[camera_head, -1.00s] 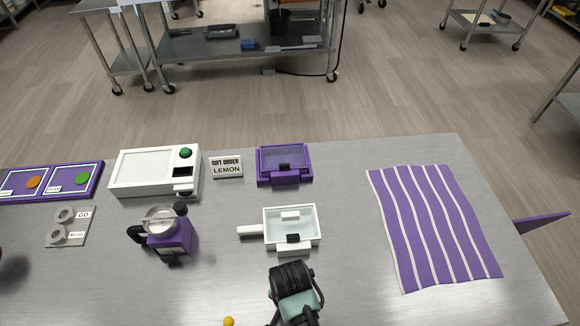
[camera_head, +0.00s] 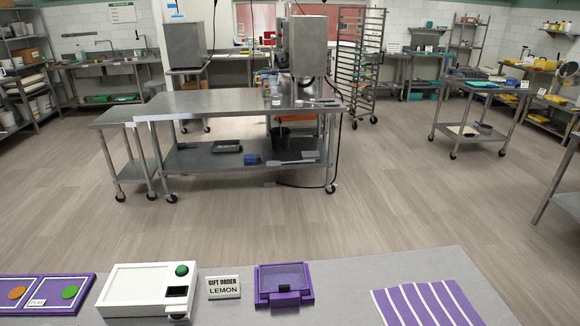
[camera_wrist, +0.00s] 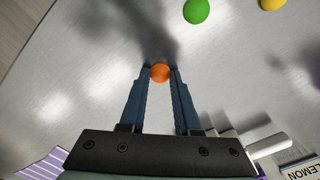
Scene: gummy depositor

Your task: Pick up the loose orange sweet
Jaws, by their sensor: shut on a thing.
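The loose orange sweet (camera_wrist: 160,73) is a small round ball in the wrist view. My gripper (camera_wrist: 160,77) is shut on it, with one blue finger against each side at the tips. Whether the sweet touches the metal table or is lifted is hard to tell. The head view now looks too high to show my gripper or the loose sweets.
A green sweet (camera_wrist: 196,11) and a yellow sweet (camera_wrist: 271,4) lie on the table beyond the fingertips. The lemon gift order sign (camera_head: 223,287), a white machine (camera_head: 150,290), a purple box (camera_head: 284,284) and a striped mat (camera_head: 425,305) are on the table.

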